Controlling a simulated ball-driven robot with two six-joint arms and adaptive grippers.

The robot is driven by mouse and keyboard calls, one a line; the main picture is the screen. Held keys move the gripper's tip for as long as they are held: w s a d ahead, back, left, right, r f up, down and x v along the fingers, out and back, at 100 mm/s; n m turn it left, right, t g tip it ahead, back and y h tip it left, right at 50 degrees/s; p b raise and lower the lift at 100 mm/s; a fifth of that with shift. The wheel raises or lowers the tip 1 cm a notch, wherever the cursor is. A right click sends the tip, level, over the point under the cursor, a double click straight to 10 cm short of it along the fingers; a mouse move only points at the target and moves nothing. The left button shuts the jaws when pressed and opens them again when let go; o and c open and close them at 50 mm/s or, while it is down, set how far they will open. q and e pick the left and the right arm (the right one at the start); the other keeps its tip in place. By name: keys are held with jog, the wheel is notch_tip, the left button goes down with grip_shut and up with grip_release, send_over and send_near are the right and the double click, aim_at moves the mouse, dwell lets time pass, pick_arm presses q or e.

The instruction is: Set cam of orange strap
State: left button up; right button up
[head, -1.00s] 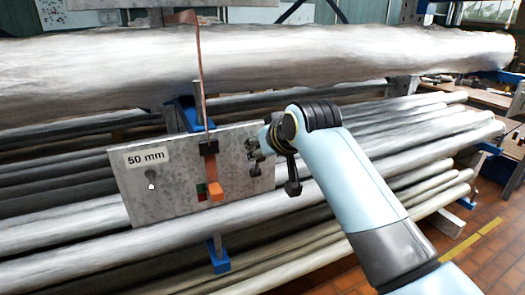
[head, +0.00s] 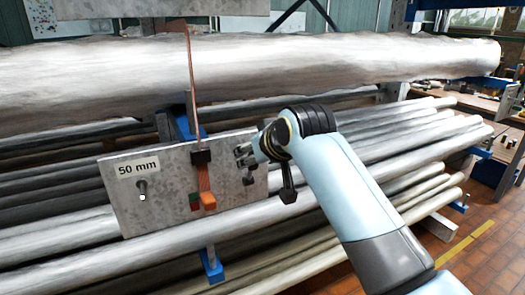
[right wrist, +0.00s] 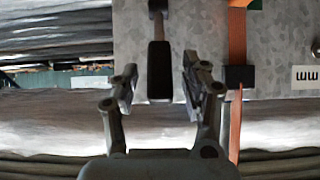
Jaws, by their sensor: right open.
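The orange strap (head: 193,85) runs down in front of the big pale log to a dark buckle (head: 201,157) on the grey metal plate (head: 166,208). An orange tab (head: 207,200) sits below the buckle, with a green and red mark (head: 195,201) beside it. My right gripper (head: 245,160) is open near the plate's right end, to the right of the strap. In the right wrist view, a dark handle (right wrist: 159,70) lies between the spread fingers (right wrist: 158,88) without visible contact, and the strap (right wrist: 237,40) and buckle (right wrist: 239,77) are right of them. My left gripper is out of view.
The plate carries a "50 mm" label (head: 138,168) and a small peg (head: 142,188). A large wrapped log (head: 330,65) lies above and behind it. Several long pipes (head: 410,150) lie behind and below. Brick-red floor (head: 490,235) is open at the right.

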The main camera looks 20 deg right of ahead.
jog(key=v, duration=1.1)
jog(key=shift+c, duration=0.4)
